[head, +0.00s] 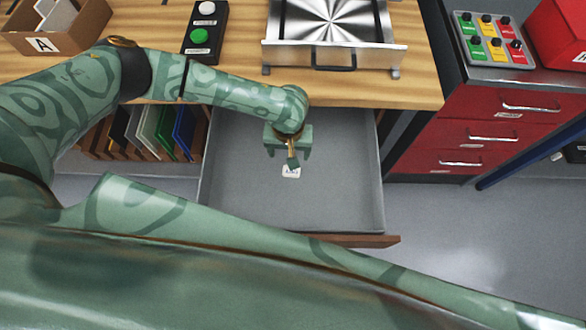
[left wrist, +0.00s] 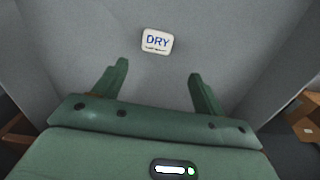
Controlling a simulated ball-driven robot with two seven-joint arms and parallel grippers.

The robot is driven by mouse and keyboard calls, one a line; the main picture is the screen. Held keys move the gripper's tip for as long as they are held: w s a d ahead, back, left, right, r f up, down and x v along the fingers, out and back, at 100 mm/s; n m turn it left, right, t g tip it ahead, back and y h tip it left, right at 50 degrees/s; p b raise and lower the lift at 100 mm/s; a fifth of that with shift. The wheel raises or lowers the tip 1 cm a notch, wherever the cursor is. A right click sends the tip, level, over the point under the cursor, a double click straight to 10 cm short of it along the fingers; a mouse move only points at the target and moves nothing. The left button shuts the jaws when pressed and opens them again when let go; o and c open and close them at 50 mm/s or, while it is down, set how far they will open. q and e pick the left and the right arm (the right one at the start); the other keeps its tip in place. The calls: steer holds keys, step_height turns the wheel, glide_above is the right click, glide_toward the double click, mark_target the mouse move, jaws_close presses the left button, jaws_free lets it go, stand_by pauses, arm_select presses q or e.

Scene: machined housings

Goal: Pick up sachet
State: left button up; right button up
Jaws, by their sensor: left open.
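The sachet (head: 291,172) is a small white packet lying on the floor of an open grey drawer (head: 340,205). In the left wrist view the sachet (left wrist: 157,41) reads "DRY" in blue and lies beyond the fingertips, between their lines. My left gripper (head: 289,158) reaches down into the drawer just above the sachet and partly covers it in the head view. In the left wrist view the fingers of my left gripper (left wrist: 158,72) are spread apart with nothing between them. My right gripper is not seen.
The drawer's grey side walls stand left and right of my gripper, with a wooden front (head: 365,240). Above is a wooden bench (head: 425,60) with a metal fixture (head: 330,55), a button box (head: 203,35) and a cardboard bin (head: 85,35). A red cabinet (head: 470,130) stands right.

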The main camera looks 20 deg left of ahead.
arm_select(q)
steer(key=shift+f, duration=0.95)
steer(key=shift+f+b, duration=0.35)
steer(key=shift+b, duration=0.05)
steer(key=f+b, duration=0.2)
steer(key=f, duration=0.1)
steer(key=f+b, duration=0.1)
steer(key=f, duration=0.1)
steer(key=shift+d, duration=0.35)
steer(key=shift+r, duration=0.15)
steer(key=shift+c, duration=0.3)
steer(key=c, duration=1)
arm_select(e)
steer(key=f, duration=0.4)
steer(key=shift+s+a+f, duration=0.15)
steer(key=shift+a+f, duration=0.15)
